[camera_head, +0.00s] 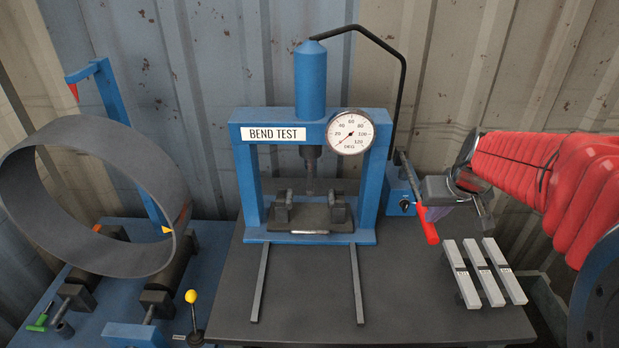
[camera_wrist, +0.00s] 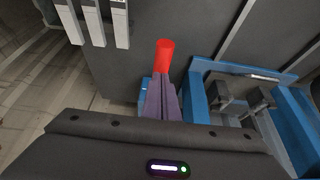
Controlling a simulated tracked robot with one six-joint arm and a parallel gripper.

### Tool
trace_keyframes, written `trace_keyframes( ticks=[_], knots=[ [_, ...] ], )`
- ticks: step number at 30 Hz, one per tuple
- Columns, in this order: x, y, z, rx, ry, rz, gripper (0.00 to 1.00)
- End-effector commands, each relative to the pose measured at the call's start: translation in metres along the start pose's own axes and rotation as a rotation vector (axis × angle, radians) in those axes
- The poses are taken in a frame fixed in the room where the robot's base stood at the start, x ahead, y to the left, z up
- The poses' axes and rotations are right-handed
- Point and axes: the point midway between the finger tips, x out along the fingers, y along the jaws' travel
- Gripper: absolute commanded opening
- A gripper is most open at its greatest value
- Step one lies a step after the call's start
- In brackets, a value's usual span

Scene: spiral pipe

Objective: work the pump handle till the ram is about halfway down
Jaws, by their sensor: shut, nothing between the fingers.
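The blue bend-test press (camera_head: 250,180) stands on the dark bench. Its dark ram (camera_head: 310,170) hangs from the blue cylinder, its tip close to the level of the two bending supports (camera_head: 338,209). The blue pump (camera_head: 402,197) is at the press's right side. Its handle ends in a red grip (camera_head: 430,229) that slopes down toward the front. My gripper (camera_head: 432,212) is shut and empty at the upper part of the grip. In the wrist view the shut fingertips (camera_wrist: 161,80) overlap the red grip (camera_wrist: 165,55); I cannot tell whether they touch it.
A round dial gauge (camera_head: 350,133) has its needle toward the lower left. Several grey bars (camera_head: 484,272) lie right of the handle. A roller machine with a large ring (camera_head: 150,160) stands at left. The bench front is mostly clear.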

Motion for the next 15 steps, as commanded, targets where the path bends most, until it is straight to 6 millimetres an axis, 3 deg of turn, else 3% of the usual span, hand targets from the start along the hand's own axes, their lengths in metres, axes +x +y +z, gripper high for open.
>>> trace_keyframes(
  ticks=[15],
  knots=[
    [-0.035,0.000,-0.025,-0.001,0.001,0.000,0.00]
  ],
)
